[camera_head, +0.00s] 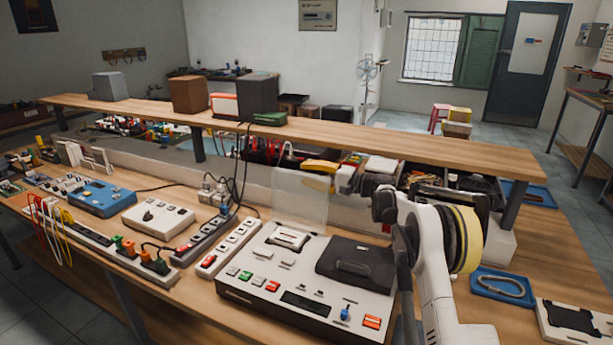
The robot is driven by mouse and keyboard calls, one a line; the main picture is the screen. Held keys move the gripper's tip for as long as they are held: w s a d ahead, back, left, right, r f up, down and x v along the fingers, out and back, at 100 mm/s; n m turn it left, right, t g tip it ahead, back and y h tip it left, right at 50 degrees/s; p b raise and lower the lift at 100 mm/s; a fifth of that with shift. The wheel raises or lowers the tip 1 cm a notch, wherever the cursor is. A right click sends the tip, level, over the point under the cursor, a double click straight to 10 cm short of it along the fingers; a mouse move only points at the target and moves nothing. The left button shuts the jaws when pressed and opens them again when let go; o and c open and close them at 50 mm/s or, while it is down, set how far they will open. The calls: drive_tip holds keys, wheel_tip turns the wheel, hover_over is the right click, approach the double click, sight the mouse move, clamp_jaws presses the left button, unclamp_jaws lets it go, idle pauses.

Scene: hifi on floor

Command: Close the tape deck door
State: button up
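The tape deck (262,284) is a wide beige unit on the front of the bench. It has a row of coloured buttons, a dark display and a black raised part at its right. A clear, see-through door (300,196) stands upright behind the cassette bay (288,238), so the bay is uncovered. My white arm rises at the right of the deck. Its dark end, seemingly my gripper (384,205), is right of the clear door and apart from it. The fingers are too small and overlapped to make out, and I see nothing held.
A long raised wooden shelf (350,143) runs behind the deck. A white switch strip (229,246) lies close on the deck's left, with cables behind it. A blue tray (503,287) lies right of my arm. A cream and black round thing (466,240) is beside the arm.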

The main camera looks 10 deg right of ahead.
clamp_jaws()
